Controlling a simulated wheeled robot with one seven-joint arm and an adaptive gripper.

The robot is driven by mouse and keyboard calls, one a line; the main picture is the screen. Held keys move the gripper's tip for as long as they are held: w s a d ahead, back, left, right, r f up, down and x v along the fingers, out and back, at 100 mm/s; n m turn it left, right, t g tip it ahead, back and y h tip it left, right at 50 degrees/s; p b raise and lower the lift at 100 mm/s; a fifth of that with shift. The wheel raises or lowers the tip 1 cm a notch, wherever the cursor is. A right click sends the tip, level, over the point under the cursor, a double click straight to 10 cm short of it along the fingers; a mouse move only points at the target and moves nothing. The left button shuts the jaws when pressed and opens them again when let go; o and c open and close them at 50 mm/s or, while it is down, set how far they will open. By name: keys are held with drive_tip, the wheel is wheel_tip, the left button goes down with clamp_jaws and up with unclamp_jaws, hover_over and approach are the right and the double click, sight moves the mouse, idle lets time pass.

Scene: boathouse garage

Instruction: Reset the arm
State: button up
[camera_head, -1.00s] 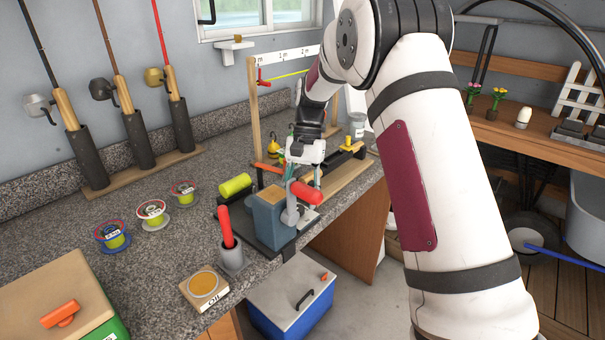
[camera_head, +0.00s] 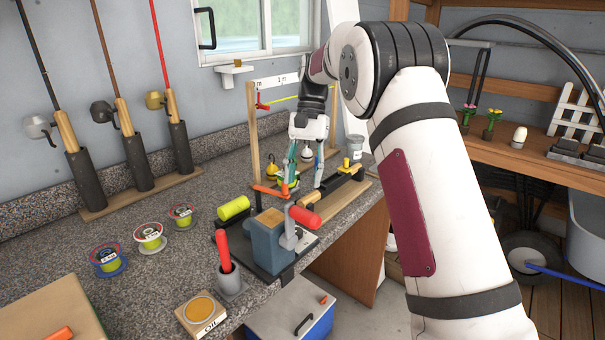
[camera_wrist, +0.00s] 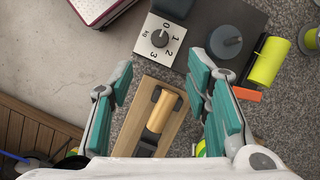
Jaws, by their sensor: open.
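My gripper (camera_head: 305,186) is open and empty, pointing down above the workbench, behind the blue winder (camera_head: 266,242) with the red-handled crank (camera_head: 304,216). In the wrist view, my gripper (camera_wrist: 160,62) has its teal fingers spread apart. A wooden board (camera_wrist: 172,118) with a black holder and a wooden cylinder (camera_wrist: 163,112) shows below and between them. The white dial plate (camera_wrist: 160,40), marked 0 to 3 kg, lies just beyond the fingertips. No object is between the finger pads, as far as I can see. My arm reaches in from the right of the head view.
Several fishing rods stand in a rack (camera_head: 140,184) at the left. Line spools (camera_head: 150,237), a grey cup (camera_head: 231,282) and an oil tin (camera_head: 198,308) sit on the bench. A wooden measuring frame (camera_head: 253,135) stands behind my gripper. A blue cooler (camera_head: 290,320) is below the bench edge.

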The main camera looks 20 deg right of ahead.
drive_tip(key=s+a+r+n+t+h+p, duration=0.1)
drive_tip(key=s+r+n+t, duration=0.1)
drive_tip(key=s+r, duration=0.55)
drive_tip(key=s+a+r+n+t+h+p, duration=0.15)
drive_tip(key=s+r, duration=0.35)
drive_tip(key=s, duration=0.5)
drive_tip(key=s+f+n+t, duration=0.2)
drive_tip(key=s, duration=0.8)
drive_tip(key=s+f+n+t+p, duration=0.1)
drive_tip(key=s+f+n+t, duration=0.1)
drive_tip(key=s, duration=0.8)
drive_tip(key=shift+a+f, duration=0.2)
drive_tip(key=shift+f, duration=0.05)
